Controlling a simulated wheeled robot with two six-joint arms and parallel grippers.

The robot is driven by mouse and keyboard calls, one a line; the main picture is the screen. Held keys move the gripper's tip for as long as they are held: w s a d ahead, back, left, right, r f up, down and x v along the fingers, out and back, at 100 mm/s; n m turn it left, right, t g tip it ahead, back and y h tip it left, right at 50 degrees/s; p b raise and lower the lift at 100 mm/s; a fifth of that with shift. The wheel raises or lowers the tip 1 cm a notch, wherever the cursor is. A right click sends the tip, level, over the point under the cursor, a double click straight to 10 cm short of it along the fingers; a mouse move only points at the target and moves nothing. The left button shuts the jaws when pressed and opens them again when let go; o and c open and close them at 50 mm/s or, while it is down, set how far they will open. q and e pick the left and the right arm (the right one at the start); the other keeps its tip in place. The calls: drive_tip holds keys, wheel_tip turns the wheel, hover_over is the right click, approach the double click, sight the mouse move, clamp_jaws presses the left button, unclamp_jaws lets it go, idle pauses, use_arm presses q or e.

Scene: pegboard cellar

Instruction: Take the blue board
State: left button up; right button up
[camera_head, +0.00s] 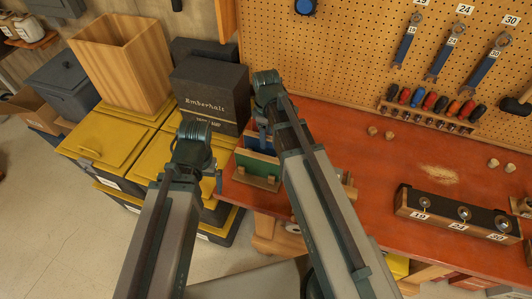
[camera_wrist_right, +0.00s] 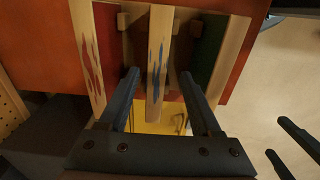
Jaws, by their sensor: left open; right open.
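In the right wrist view, a pale wooden edge streaked with blue, seemingly the blue board (camera_wrist_right: 158,55), stands in a rack between a red-streaked board (camera_wrist_right: 88,50) and a green board (camera_wrist_right: 208,45). My right gripper (camera_wrist_right: 160,75) is open, one finger on either side of the blue-streaked edge; I cannot tell whether they touch it. In the head view, the green board (camera_head: 257,166) shows at the workbench's left end, and my right arm hides part of the rack. My left gripper (camera_wrist_right: 276,138) is open and empty, apart from the boards.
The red-topped workbench (camera_head: 370,165) carries a socket block (camera_head: 455,212) at right. A black box (camera_head: 212,95) and a wooden bin (camera_head: 120,62) stand on yellow-lidded crates (camera_head: 105,140) at left. A pegboard (camera_head: 350,50) rises behind. Floor at lower left is clear.

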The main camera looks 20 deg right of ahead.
use_arm(q)
drive_tip(key=shift+f, duration=0.55)
use_arm(e)
drive_tip(key=shift+f, duration=0.5)
use_arm(q)
drive_tip(key=shift+f, duration=0.1)
use_arm(e)
drive_tip(key=shift+f, duration=0.1)
drive_tip(key=f+b, duration=0.1)
drive_tip(key=b, duration=0.1)
drive_tip(key=f+b, duration=0.1)
drive_tip(key=f, duration=0.1)
drive_tip(key=f+b, duration=0.2)
drive_tip(key=shift+w+f+b, duration=0.1)
drive_tip(key=shift+w+b, duration=0.15)
drive_tip(key=shift+b, duration=0.05)
use_arm(q)
wheel_tip(320, 180, down, 5)
use_arm(e)
clamp_jaws()
